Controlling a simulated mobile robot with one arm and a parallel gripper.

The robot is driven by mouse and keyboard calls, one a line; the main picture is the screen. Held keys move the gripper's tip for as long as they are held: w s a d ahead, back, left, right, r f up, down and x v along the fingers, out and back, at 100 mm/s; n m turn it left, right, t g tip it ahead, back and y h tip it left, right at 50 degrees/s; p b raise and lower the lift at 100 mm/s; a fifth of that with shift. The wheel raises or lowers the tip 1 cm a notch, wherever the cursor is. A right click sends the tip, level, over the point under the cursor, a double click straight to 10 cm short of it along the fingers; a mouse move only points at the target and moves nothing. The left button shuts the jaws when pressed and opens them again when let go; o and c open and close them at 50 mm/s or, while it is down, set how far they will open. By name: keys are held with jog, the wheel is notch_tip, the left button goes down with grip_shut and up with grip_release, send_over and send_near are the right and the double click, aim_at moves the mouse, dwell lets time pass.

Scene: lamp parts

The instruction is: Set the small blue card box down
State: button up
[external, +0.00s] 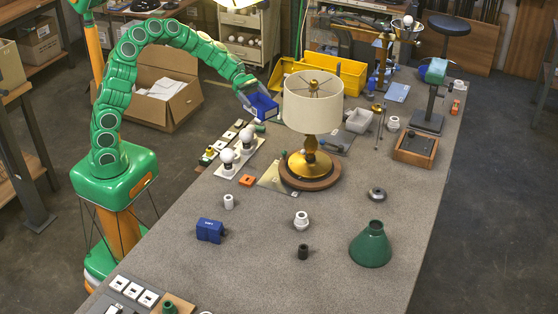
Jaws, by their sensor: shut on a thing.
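The small blue card box (263,107) is held up in the air at the end of my green arm, above the far left edge of the grey table (265,250). My gripper (247,92) is shut on it. The box looks slightly tilted, and its open top shows a dark inside. The fingertips are small and partly hidden by the box. A second blue item (210,230) lies on the table at the near left, apart from my gripper.
A lamp with a cream shade (313,101) stands right of the held box. A yellow bin (330,72) is behind it. Bulbs on a white board (228,163) lie nearby. A green cone shade (371,246) stands at the right. The table's near middle is mostly clear.

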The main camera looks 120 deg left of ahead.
jog(key=w+d+m+g+h, duration=0.2)
jog(key=w+d, duration=0.4)
jog(key=d, duration=0.4)
jog(key=w+d+m+g+h, duration=0.25)
jog(key=w+d, duration=0.25)
jog(key=d, duration=0.5)
jog(key=w+d+m+g+h, duration=0.1)
jog(key=w+d+m+h, duration=0.15)
jog(key=w+d, duration=0.55)
jog(key=s+d+m+g+h, duration=0.15)
jog(key=d+m+g, duration=0.5)
jog(key=d, duration=2.45)
jog(key=shift+y, duration=0.25)
jog(key=w+d+f, duration=0.1)
jog(key=w+f, duration=0.7)
jog(key=f, duration=0.1)
jog(key=w+d+f, duration=0.1)
jog(key=w+f, duration=0.3)
jog(key=f, duration=0.1)
jog(key=shift+w+d, duration=0.1)
jog(key=shift+d, duration=0.2)
jog(key=shift+w+d+f, duration=0.1)
jog(key=shift+w+f, duration=0.4)
jog(key=shift+f, duration=1.55)
